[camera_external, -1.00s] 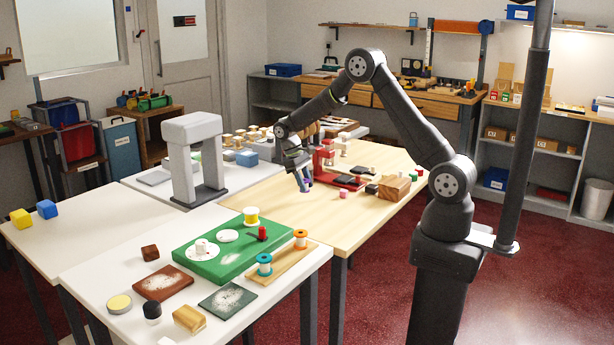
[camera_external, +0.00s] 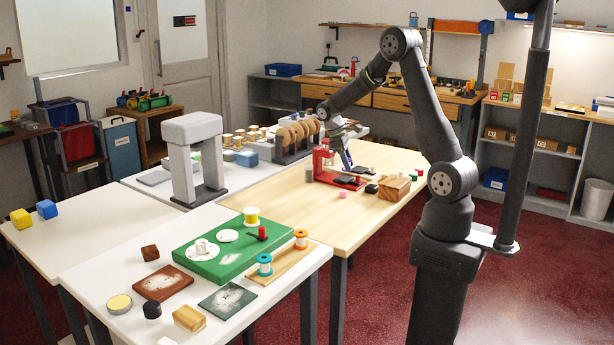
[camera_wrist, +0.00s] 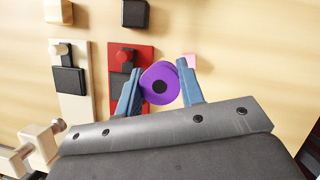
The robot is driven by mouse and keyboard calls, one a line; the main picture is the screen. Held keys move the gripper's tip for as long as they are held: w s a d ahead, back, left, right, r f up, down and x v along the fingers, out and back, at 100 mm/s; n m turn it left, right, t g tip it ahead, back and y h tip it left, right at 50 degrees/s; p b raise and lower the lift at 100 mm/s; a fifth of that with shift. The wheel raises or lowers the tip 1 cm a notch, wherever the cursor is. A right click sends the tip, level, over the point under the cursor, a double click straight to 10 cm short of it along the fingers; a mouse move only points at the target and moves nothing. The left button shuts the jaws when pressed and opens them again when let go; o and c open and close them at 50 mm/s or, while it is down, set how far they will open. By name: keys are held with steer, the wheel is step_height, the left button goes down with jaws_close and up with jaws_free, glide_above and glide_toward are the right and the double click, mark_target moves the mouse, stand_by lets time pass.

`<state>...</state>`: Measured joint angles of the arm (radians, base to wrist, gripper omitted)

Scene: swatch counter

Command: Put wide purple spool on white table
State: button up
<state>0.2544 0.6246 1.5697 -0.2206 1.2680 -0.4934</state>
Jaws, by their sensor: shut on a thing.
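The wide purple spool (camera_wrist: 160,84) sits between the two blue fingers of my gripper (camera_wrist: 162,88) in the wrist view, with its dark centre hole facing the camera. The fingers are shut on it. In the external view my gripper (camera_external: 346,160) is above the far part of the wooden table, beside the red stand, and the spool cannot be made out there. A white table (camera_external: 100,262) stands at the front left with a green board on it. Another white surface (camera_external: 65,235) lies behind it at the left.
The red stand (camera_external: 321,164), dark pads and a wooden block (camera_external: 394,188) are near my gripper. A pink piece (camera_external: 343,194) lies on the wooden table (camera_external: 270,205). The green board (camera_external: 220,250) holds spools.

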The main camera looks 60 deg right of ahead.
steer(key=s+d+r+n, duration=0.1)
steer(key=s+d+r, duration=0.1)
steer(key=s+d, duration=0.25)
glide_above(338, 195)
steer(key=w, duration=0.2)
steer(key=shift+n, duration=0.3)
steer(key=f, duration=0.7)
steer(key=shift+s+a+f, duration=0.15)
steer(key=shift+a, duration=0.05)
steer(key=shift+f, duration=1.9)
steer(key=shift+f, duration=0.15)
steer(key=o, duration=1)
steer(key=shift+o, duration=0.2)
steer(key=v, duration=1.1)
steer(key=shift+a, duration=0.15)
steer(key=shift+o, duration=0.4)
steer(key=shift+a+r, duration=0.15)
steer(key=shift+r, duration=0.45)
